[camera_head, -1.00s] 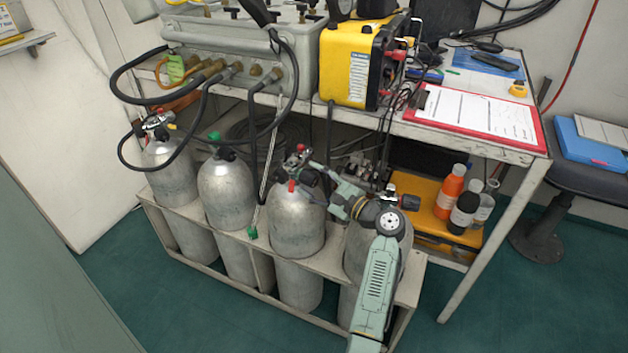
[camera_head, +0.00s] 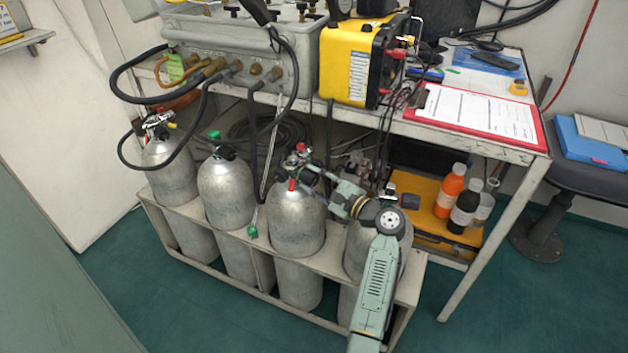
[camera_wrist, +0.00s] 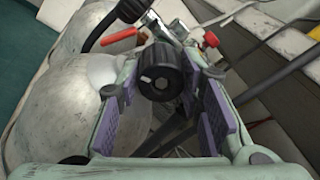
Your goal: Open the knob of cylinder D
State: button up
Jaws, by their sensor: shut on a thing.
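Several grey cylinders stand in a row in the head view. My gripper (camera_head: 336,181) reaches left to the valve on top of the second cylinder from the right (camera_head: 296,222). In the wrist view, the black ribbed knob (camera_wrist: 160,75) of that valve sits between the purple-padded fingers of my gripper (camera_wrist: 160,84), which is shut on it. A red lever (camera_wrist: 118,36) is on the valve beyond the knob. The rightmost cylinder (camera_head: 359,252) is partly hidden behind my arm. No letter on the cylinders is readable, so I cannot tell which is marked D.
A low rack (camera_head: 250,252) holds the cylinders. The leftmost cylinder (camera_head: 168,178) has a black hose on its valve. The bench (camera_head: 475,141) above carries the gauge panel, a yellow device (camera_head: 347,66) and a red clipboard (camera_head: 440,120). Bottles (camera_head: 464,208) stand on an orange case at right.

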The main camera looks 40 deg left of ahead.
jog(key=shift+f+n+b, duration=0.15)
jog(key=shift+n+b, duration=0.15)
jog(key=shift+b, duration=0.15)
jog(key=n+b, duration=0.2)
jog(key=b, duration=0.1)
jog(key=shift+f+n, duration=0.15)
jog(key=shift+n, duration=0.25)
jog(key=n+b, duration=0.4)
jog(key=b, duration=0.1)
jog(key=shift+w+n+b, duration=0.1)
jog(key=shift+n+b, duration=0.2)
jog(key=n+b, duration=0.4)
jog(key=shift+g+y+b, duration=0.3)
jog(key=shift+b, duration=0.05)
jog(key=shift+r+n+b, duration=0.3)
jog(key=shift+n+b, duration=0.85)
jog(key=shift+n, duration=0.15)
jog(key=o, duration=1.2)
jog(key=shift+r, duration=0.1)
jog(key=shift+c, duration=0.2)
